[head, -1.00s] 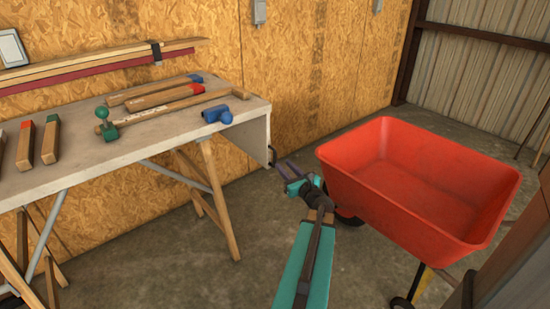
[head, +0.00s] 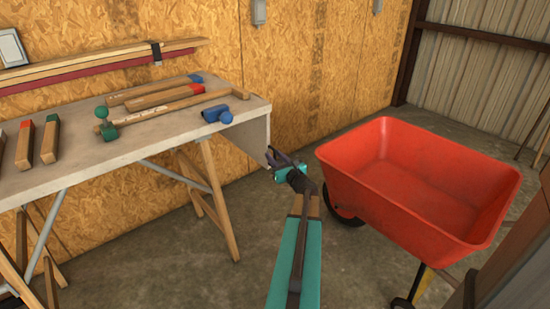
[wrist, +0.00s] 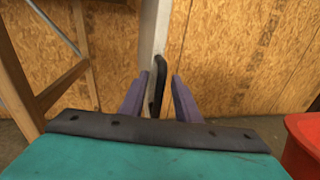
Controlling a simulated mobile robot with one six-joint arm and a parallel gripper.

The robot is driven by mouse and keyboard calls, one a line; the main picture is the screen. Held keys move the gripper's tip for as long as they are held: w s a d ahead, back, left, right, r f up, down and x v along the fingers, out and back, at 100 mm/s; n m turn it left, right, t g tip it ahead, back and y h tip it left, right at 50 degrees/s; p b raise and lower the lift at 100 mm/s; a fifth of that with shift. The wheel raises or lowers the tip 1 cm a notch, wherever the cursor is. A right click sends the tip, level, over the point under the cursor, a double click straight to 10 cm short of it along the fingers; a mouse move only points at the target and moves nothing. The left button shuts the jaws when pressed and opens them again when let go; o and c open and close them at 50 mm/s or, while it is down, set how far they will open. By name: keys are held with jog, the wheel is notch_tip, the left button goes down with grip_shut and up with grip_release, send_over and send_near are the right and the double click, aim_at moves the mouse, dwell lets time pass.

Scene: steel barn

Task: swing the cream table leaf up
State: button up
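The cream table leaf (head: 254,138) hangs down at the right end of the workbench. In the wrist view I see it nearly edge-on as a pale upright strip (wrist: 154,35). A black handle (wrist: 158,90) stands out from its right side, low down. My gripper (head: 273,157) is at the leaf's lower outer side. In the wrist view its two purple fingers are apart, one on each side of the handle, with gaps visible. The handle is mostly hidden by my gripper in the head view.
A red wheelbarrow (head: 425,190) stands close to the right of my arm. Wooden trestle legs (head: 217,200) stand left of the leaf.

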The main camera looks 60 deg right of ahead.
grip_shut()
jog(key=shift+w+b, duration=0.1)
jog(key=shift+b, duration=0.25)
